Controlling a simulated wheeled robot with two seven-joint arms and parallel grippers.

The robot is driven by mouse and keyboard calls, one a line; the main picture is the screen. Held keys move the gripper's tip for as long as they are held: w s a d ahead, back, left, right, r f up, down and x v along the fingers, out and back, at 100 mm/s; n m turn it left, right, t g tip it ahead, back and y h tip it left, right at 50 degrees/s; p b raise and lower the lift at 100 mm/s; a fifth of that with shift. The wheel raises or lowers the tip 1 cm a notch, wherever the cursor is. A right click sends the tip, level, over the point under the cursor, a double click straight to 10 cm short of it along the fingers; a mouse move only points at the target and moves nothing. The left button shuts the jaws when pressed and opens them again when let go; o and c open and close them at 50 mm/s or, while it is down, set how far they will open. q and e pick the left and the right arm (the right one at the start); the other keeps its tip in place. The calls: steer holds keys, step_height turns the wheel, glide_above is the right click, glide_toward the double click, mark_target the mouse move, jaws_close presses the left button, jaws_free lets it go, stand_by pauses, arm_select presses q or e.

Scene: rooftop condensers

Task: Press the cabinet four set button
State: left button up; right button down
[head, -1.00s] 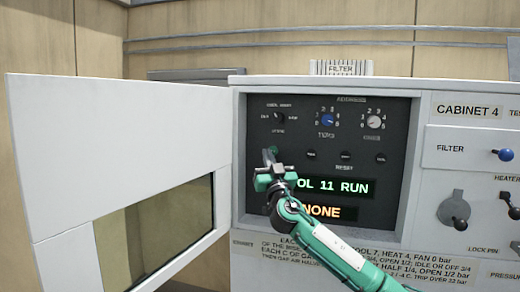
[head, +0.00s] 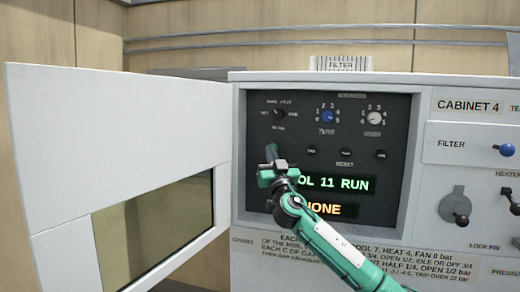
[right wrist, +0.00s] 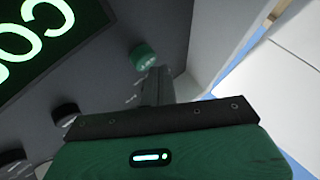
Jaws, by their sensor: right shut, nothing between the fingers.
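Cabinet four's dark control panel (head: 395,200) is framed by a white housing with a "CABINET 4" label (head: 468,107). A green button (right wrist: 143,57) shows in the right wrist view, just beyond my finger tips; its label is not readable. In the head view my gripper covers that place. My right gripper (head: 271,153) is shut and empty, its tips at the panel's left side, above the displays. The same gripper (right wrist: 158,88) shows in the right wrist view. I cannot tell whether the tips touch the button. My left gripper is not in view.
A white door (head: 120,150) with a window stands open at the left. Small dark buttons (head: 345,153) sit right of my gripper. A green display (head: 340,184) reads "OL 11 RUN", partly hidden, above an orange one (head: 330,209). Dials (head: 328,116) line the panel top.

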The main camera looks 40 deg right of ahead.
steer(key=shift+w+d+b, duration=0.4)
steer(key=shift+d+b, duration=0.05)
steer(key=shift+d, duration=0.1)
stand_by(0.9)
steer(key=shift+s+a, duration=0.65)
steer(key=shift+a, duration=0.15)
steer(key=s+a, duration=0.1)
steer(key=a, duration=0.1)
steer(key=s+a, duration=0.1)
steer(key=s, duration=0.1)
steer(key=shift+s+a, duration=0.15)
steer(key=shift+a, duration=0.2)
steer(key=shift+b, duration=0.3)
stand_by(0.6)
